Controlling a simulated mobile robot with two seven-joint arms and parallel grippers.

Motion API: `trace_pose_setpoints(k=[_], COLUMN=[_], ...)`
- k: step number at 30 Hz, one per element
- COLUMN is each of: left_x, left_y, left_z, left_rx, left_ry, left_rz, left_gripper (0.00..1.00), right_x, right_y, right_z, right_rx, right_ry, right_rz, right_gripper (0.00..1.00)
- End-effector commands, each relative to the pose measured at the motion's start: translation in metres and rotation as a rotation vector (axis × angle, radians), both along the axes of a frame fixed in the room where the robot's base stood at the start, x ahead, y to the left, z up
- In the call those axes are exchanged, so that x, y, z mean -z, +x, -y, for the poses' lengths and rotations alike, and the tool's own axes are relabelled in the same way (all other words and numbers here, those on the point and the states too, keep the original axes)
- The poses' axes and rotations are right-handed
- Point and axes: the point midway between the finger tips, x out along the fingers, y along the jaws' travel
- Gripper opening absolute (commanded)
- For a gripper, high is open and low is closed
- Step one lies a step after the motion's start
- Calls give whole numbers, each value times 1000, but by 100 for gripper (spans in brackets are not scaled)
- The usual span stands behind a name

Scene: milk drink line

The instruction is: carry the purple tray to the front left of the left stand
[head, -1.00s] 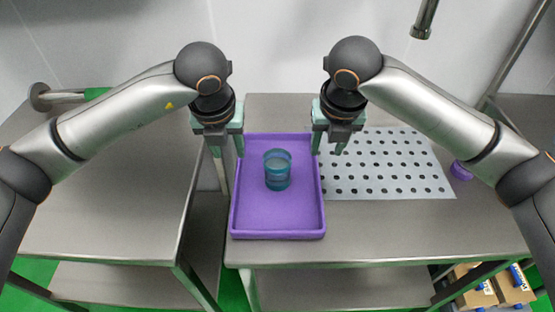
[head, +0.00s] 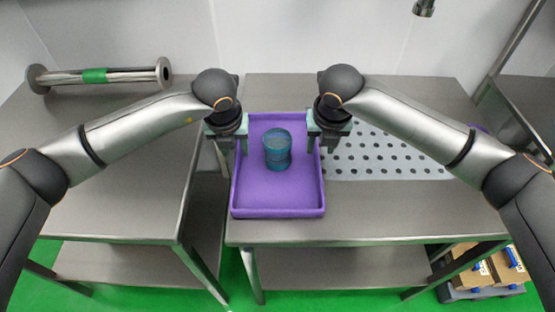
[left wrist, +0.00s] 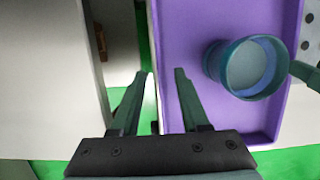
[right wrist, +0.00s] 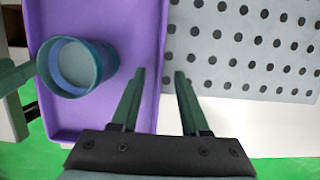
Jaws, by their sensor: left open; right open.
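The purple tray (head: 278,205) lies on the left end of the right stand (head: 380,215), with a teal cup (head: 277,150) standing in it. The left stand (head: 110,215) is to the left, across a narrow gap. My left gripper (head: 233,155) is open at the tray's left rim; in the left wrist view its fingers are on either side of the rim (left wrist: 158,60). My right gripper (head: 321,148) is open at the right rim; in the right wrist view its fingers are on either side of that rim (right wrist: 163,60). Neither grips the tray.
A metal roller with a green band (head: 95,76) lies at the back of the left stand; its front is clear. A perforated plate (head: 385,155) lies right of the tray. Cardboard boxes (head: 490,268) are low at the right. A pipe end (head: 424,8) hangs above.

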Motion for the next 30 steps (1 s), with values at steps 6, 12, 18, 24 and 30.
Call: trace_pose_setpoints(k=[6, 12, 18, 24, 30], left_x=[25, 31, 31, 31, 31], left_y=[7, 9, 9, 9, 9], left_z=[0, 0, 0, 0, 0], left_rx=[-1, 0, 0, 0, 0], left_ry=[0, 1, 0, 0, 0], left_rz=[-1, 0, 0, 0, 0], left_gripper=[45, 45, 45, 25, 2], right_x=[25, 31, 31, 31, 31], right_y=[7, 8, 8, 8, 8], right_z=[0, 0, 0, 0, 0], right_rx=[0, -1, -1, -1, -1], right_ry=[-1, -1, 0, 0, 0], right_rz=[-1, 0, 0, 0, 0], right_gripper=[45, 45, 45, 25, 2])
